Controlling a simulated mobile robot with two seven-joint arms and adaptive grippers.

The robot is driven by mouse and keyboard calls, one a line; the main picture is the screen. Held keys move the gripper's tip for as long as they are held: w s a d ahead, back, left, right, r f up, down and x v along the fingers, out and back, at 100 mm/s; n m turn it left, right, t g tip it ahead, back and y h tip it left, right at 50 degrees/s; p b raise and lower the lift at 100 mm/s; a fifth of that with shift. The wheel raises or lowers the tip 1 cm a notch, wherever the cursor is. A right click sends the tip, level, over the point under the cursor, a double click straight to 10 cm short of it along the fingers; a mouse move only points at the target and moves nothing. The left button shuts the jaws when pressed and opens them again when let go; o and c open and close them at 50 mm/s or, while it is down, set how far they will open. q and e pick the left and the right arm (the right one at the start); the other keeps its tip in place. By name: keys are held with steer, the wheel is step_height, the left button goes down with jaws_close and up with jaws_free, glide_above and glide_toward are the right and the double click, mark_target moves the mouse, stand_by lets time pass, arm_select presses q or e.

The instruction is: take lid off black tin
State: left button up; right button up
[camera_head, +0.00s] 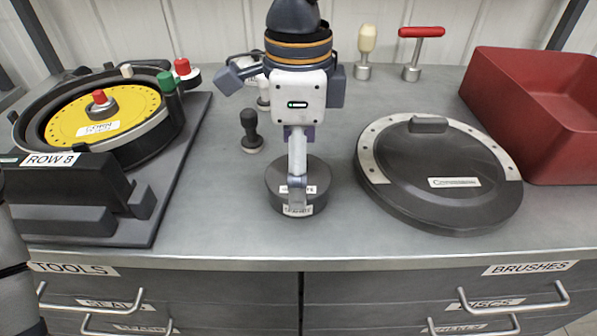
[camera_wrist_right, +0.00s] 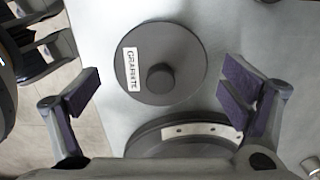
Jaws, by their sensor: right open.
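The black tin (camera_head: 275,190) is short and round, with a GRAPHITE label on its side, and stands on the bench near its front edge. Its flat lid (camera_wrist_right: 185,50) has a central round knob (camera_wrist_right: 160,78) and a GRAPHITE label; the lid appears seated on the tin. My right gripper (camera_head: 297,190) points down over the tin and hides part of it. In the right wrist view its open fingers (camera_wrist_right: 163,80) stand apart on either side of the knob, with nothing held. I cannot tell whether a finger touches the tin. My left gripper is not in view.
A large dark round cover (camera_head: 440,172) lies right of the tin, with a red bin (camera_head: 530,120) beyond. A small black-handled tool (camera_head: 250,130) stands behind left. The seed meter (camera_head: 100,115) on its base fills the left. Bench between tin and cover is clear.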

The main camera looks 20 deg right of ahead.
steer(key=shift+s, duration=0.1)
steer(key=c, duration=1.7)
steer(key=shift+f, duration=0.15)
steer(key=shift+c, duration=0.6)
